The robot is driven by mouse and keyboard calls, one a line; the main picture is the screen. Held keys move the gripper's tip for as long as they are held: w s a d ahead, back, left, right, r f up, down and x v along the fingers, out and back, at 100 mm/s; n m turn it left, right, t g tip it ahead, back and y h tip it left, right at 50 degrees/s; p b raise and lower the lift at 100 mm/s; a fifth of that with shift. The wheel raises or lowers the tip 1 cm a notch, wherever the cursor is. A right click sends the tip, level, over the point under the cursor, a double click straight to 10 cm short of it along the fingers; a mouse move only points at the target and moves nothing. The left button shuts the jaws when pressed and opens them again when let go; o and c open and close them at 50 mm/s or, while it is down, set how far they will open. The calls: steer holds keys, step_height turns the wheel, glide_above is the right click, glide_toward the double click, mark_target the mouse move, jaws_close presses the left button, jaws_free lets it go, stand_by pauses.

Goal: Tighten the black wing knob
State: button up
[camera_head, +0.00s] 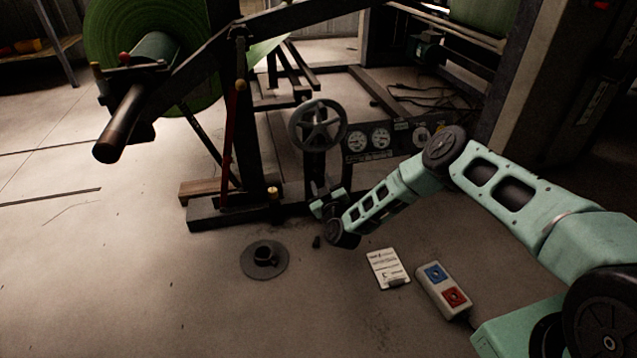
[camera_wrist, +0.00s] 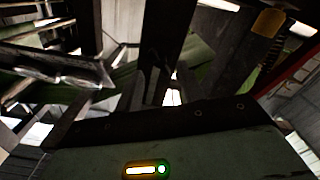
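I cannot clearly make out the black wing knob in either view. My gripper (camera_head: 325,204) is at the foot of the unwind stand, below the grey handwheel (camera_head: 317,126) and close to the stand's dark base beam. Its fingers are small and dark there, so their opening does not show. The wrist view looks up past a pale green housing with a lit indicator into dark beams and posts of the stand; any contact is hidden.
A green roll (camera_head: 105,45) hangs on the stand at upper left. A panel with gauges (camera_head: 381,139) stands behind my arm. On the floor are a dark round flanged piece (camera_head: 247,268), a white printed card (camera_head: 385,262) and a control box with blue and red buttons (camera_head: 429,286). The left floor is clear.

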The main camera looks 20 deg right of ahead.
mark_target(319, 176)
steer(key=shift+w+b, duration=0.9)
steer(key=shift+w, duration=1.35)
jaws_close()
steer(key=shift+r+m+p, duration=0.1)
steer(key=shift+m+p, duration=0.2)
